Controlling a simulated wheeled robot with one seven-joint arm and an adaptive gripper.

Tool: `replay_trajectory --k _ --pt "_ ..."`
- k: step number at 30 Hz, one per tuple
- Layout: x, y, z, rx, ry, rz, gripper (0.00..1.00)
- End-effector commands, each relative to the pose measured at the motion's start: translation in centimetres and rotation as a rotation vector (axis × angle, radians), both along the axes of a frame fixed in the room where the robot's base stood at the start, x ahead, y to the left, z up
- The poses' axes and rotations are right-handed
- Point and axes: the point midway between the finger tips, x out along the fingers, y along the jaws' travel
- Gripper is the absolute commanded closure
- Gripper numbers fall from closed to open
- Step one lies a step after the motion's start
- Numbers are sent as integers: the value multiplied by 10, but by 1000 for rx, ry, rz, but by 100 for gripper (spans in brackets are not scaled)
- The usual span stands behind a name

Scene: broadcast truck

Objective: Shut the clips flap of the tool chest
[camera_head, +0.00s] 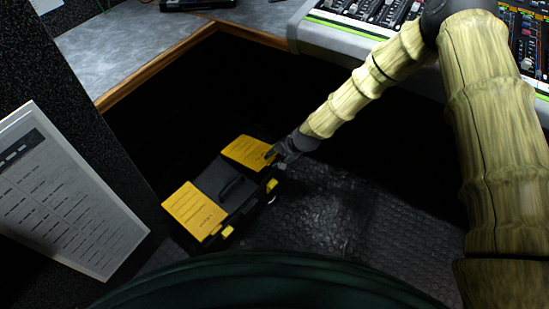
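The tool chest (222,188) is black and sits low on the floor left of centre, with a dark handle in the middle of its top. It has two yellow flaps: a near-left flap (195,210) and a far-right flap (246,152). Both look roughly flat on top, but I cannot tell whether either is slightly raised. Their markings are too small to read, so I cannot tell which is the clips flap. My gripper (277,153) is at the right edge of the far-right flap, touching it or very close. Its fingers are small and dark, so their opening is unclear.
A grey counter with a wooden edge (155,68) runs behind the chest. A mixing console (335,22) is at the upper right. A dark partition with a printed sheet (65,195) stands at left. Textured floor (330,215) is clear right of the chest.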

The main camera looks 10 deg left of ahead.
Motion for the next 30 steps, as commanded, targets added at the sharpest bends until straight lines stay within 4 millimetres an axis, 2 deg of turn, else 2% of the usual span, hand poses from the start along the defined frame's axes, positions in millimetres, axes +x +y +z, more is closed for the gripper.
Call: replay_trajectory --k 9,16,22,30 --pt "-14 -26 47 0 0 -2 72" --pt "-23 -41 75 0 -1 -1 72" --pt "-27 -48 87 0 0 -1 72" --pt "-28 -49 90 0 0 0 72"
